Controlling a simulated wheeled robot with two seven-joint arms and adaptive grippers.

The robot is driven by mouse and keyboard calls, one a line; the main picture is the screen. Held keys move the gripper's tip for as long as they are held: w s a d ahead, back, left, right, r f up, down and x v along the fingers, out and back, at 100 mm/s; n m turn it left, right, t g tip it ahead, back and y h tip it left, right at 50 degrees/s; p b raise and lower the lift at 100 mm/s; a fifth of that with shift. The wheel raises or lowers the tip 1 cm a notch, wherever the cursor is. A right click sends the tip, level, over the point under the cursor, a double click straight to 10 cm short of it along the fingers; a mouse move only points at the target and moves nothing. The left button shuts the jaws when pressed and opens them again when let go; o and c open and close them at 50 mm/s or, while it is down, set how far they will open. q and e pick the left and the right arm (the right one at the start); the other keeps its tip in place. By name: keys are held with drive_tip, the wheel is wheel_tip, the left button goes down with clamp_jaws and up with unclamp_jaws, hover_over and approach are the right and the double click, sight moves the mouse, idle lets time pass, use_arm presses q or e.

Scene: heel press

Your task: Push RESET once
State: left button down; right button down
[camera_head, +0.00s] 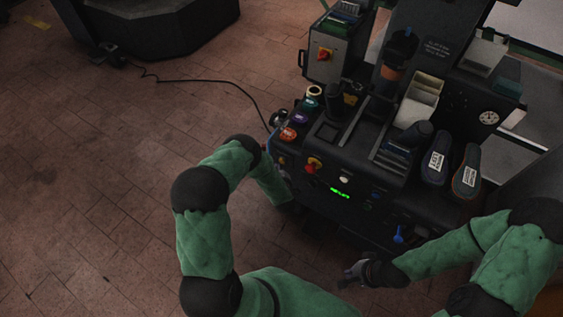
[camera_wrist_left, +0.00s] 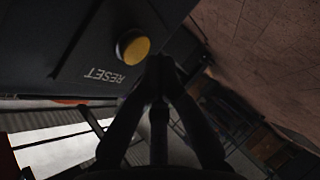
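The RESET button is a round yellow button (camera_wrist_left: 134,47) in a dark ring, on a dark panel with the white word RESET beside it, in the left wrist view. My left gripper (camera_wrist_left: 161,66) has its fingertips together, close beside the button's right lower edge. I cannot tell whether they touch it. In the head view my left forearm reaches the left side of the dark machine (camera_head: 330,160), and its gripper and the button cannot be made out there. My right gripper (camera_head: 357,273) is in front of the machine, low in the picture; its finger opening is too small to tell.
A blue lever (camera_head: 398,234) is near my right gripper. A cable lies on the open brick floor (camera_head: 110,170) at left.

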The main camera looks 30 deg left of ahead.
use_arm(q)
drive_tip(key=shift+w, duration=0.15)
drive_tip(key=shift+w, duration=0.3)
drive_tip(key=shift+w+r+b, duration=0.1)
drive_tip(key=shift+w+b, duration=0.35)
drive_tip(key=shift+w, duration=0.05)
idle(1.1)
drive_tip(key=shift+s, duration=0.9)
drive_tip(key=shift+s, duration=0.1)
drive_tip(key=shift+s+a+p, duration=0.2)
drive_tip(key=shift+s+p, duration=0.65)
drive_tip(key=shift+s, duration=1.55)
